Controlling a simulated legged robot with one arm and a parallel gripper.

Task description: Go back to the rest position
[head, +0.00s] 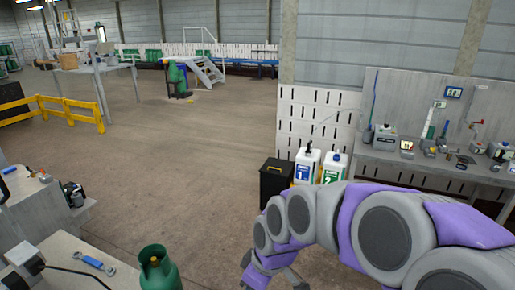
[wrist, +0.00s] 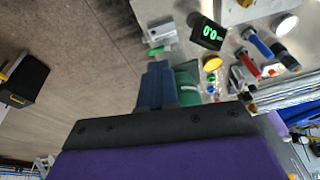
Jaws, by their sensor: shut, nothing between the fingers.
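My gripper (wrist: 157,86) points up into the wrist view. Its two dark fingers are pressed together with nothing between them. In the head view my grey and purple arm curves in from the lower right. Its far end hangs near the bottom edge, and the fingertips are not clear there. A green cylinder (wrist: 187,84) shows just behind and to the right of the fingers in the wrist view; I cannot tell its distance. A green gas cylinder (head: 158,268) stands at the bottom in the head view, left of my arm and apart from it.
A grey bench (head: 398,163) with tools stands at the right. A black bin (head: 276,182) and two white jugs (head: 306,165) are beside it. A table with a wrench (head: 95,262) is at the lower left. Yellow barriers (head: 68,110) stand farther off. The middle floor is clear.

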